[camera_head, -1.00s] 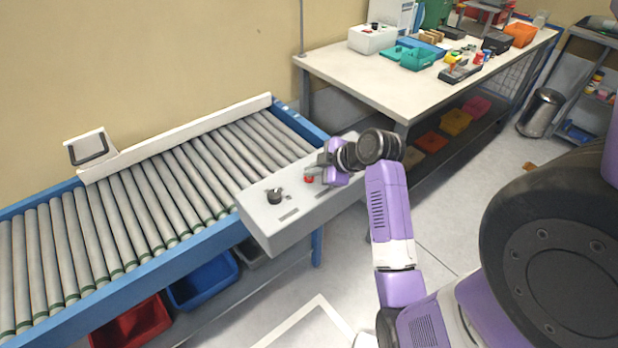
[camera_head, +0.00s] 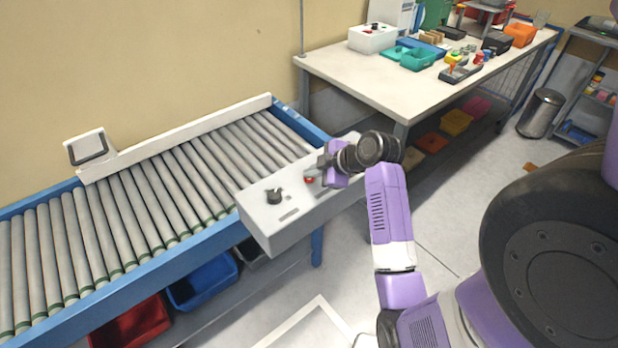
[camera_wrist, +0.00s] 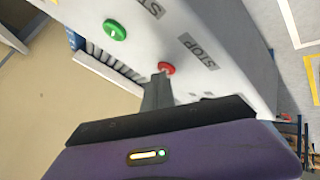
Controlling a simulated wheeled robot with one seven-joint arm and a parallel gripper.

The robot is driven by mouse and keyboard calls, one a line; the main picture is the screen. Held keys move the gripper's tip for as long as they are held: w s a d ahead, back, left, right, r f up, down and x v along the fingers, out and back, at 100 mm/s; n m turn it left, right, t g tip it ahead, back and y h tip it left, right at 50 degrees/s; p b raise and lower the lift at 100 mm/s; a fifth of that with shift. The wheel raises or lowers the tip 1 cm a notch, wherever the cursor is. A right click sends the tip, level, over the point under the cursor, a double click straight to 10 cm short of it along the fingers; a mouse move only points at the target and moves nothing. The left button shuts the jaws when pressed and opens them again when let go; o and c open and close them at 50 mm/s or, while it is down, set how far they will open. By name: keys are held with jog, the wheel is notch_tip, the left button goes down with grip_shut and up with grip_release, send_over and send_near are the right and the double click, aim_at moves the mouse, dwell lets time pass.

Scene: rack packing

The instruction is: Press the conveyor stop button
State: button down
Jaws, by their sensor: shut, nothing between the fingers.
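The red stop button (camera_head: 310,180) is on the top face of the grey control box (camera_head: 268,226) at the conveyor's right end. In the wrist view the red button (camera_wrist: 166,68) sits beside a STOP label, and the tip of my gripper (camera_wrist: 158,80) is right at its near edge. My gripper (camera_head: 322,170) is shut and empty, just above and beside the button in the head view. Whether the fingertips touch the button I cannot tell. A green button (camera_wrist: 115,30) stands farther along the box in the wrist view.
The roller conveyor (camera_head: 130,215) runs to the left. A worktable (camera_head: 345,68) with trays and boxes stands behind. A blue bin (camera_head: 205,284) and a red bin (camera_head: 135,328) sit below the conveyor.

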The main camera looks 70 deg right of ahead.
aim_at(312, 180)
jog(key=shift+r+p, duration=0.8)
jog(key=shift+p, duration=0.05)
jog(key=shift+r, duration=0.1)
notch_tip(312, 180, up, 5)
jog(key=p, duration=0.4)
jog(key=shift+p, duration=0.35)
dwell(0.6)
